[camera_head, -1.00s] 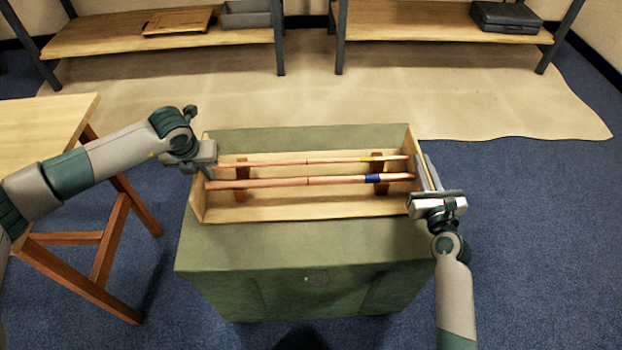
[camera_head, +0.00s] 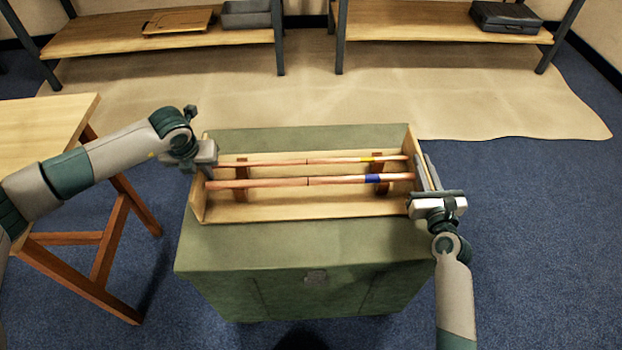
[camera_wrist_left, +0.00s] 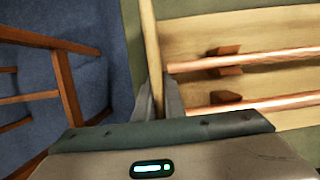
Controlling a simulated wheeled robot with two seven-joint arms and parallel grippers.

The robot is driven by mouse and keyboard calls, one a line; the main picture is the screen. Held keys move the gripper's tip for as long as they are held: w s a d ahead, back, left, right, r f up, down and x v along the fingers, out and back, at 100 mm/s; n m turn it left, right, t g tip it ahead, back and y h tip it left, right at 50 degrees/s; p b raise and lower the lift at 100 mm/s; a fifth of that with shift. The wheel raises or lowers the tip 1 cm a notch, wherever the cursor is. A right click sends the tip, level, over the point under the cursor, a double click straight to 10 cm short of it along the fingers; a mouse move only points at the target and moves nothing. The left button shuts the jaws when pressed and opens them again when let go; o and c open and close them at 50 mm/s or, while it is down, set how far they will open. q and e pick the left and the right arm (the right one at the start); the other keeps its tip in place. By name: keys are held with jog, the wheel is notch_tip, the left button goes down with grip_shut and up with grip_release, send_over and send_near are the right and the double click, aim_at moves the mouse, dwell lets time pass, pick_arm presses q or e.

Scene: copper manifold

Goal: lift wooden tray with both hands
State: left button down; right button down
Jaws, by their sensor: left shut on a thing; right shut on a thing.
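The wooden tray (camera_head: 290,212) is a long, light box over the top of the green chest. Two copper pipes, one with a yellow band (camera_head: 335,160) and one with a blue band (camera_head: 330,180), lie across dark wooden supports in it. My left gripper (camera_head: 208,168) is shut on the tray's left end wall, which also shows between the fingers in the left wrist view (camera_wrist_left: 152,45). My right gripper (camera_head: 424,178) is shut on the tray's right end wall. The fingertips are partly hidden. I cannot tell whether the tray touches the chest.
The green chest (camera_head: 310,250) stands below the tray on blue carpet. A wooden table (camera_head: 40,130) is at the left. Shelves with a board (camera_head: 178,20), a grey bin (camera_head: 245,14) and a dark case (camera_head: 505,17) stand at the back, beyond a tan floor sheet (camera_head: 310,105).

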pick_arm(q)
jog(key=shift+a, duration=0.1)
jog(key=shift+w+r, duration=0.1)
jog(key=shift+r, duration=0.05)
pick_arm(e)
jog(key=shift+r, duration=0.15)
pick_arm(q)
jog(key=shift+r, duration=0.1)
pick_arm(e)
jog(key=shift+r, duration=0.1)
